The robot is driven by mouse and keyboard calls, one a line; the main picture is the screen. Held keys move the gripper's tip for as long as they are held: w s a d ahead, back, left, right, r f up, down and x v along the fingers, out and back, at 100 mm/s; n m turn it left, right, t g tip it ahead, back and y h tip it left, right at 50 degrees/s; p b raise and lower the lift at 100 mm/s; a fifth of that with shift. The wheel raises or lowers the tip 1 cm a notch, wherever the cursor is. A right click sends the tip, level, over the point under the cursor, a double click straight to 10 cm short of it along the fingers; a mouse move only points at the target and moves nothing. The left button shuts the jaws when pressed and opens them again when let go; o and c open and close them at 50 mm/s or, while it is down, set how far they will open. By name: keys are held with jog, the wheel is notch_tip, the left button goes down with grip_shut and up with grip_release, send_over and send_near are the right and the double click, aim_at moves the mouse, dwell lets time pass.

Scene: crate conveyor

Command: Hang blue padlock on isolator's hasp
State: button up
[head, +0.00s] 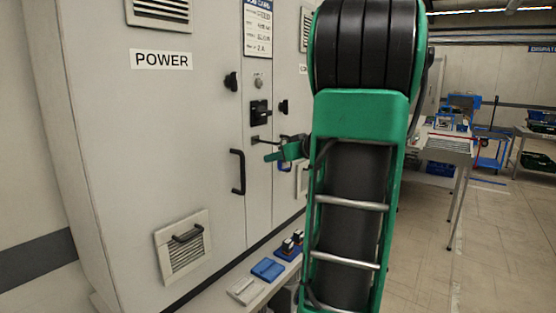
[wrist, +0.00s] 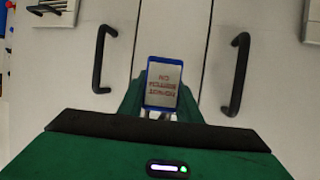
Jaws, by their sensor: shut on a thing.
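My gripper (head: 272,157) is in front of the grey cabinet, just below and right of the isolator (head: 260,112), a black rotary handle. In the wrist view, a blue-edged block with a pale face and reddish, upside-down lettering, which I take as the blue padlock (wrist: 163,82), sits between my green fingers. Slim grey metal shows below it; the rest of its shackle is hidden. A dark thin part, perhaps the hasp (head: 268,138), sticks out below the isolator near my gripper. I cannot tell whether the padlock touches it.
The cabinet (head: 130,150) has black door handles (head: 238,171), knobs and a vented panel. A low shelf in front holds a blue tray (head: 267,269), a pale block (head: 243,290) and a blue holder with small dark items (head: 290,247). My arm hides the cabinet's right part. Open floor lies right.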

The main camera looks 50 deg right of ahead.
jog(key=shift+w+a+f, duration=0.1)
jog(key=shift+w+f, duration=0.1)
jog(key=shift+w, duration=0.5)
jog(key=shift+w+a+f, duration=0.1)
jog(key=shift+w+f, duration=0.05)
jog(key=shift+w, duration=0.6)
jog(key=shift+w+f, duration=0.2)
jog(key=shift+w, duration=0.5)
jog(key=o, duration=1.2)
jog(key=shift+f, duration=0.1)
jog(key=shift+w+a, duration=0.1)
jog(key=shift+a, duration=0.15)
jog(key=v, duration=1.1)
jog(key=shift+d, duration=0.4)
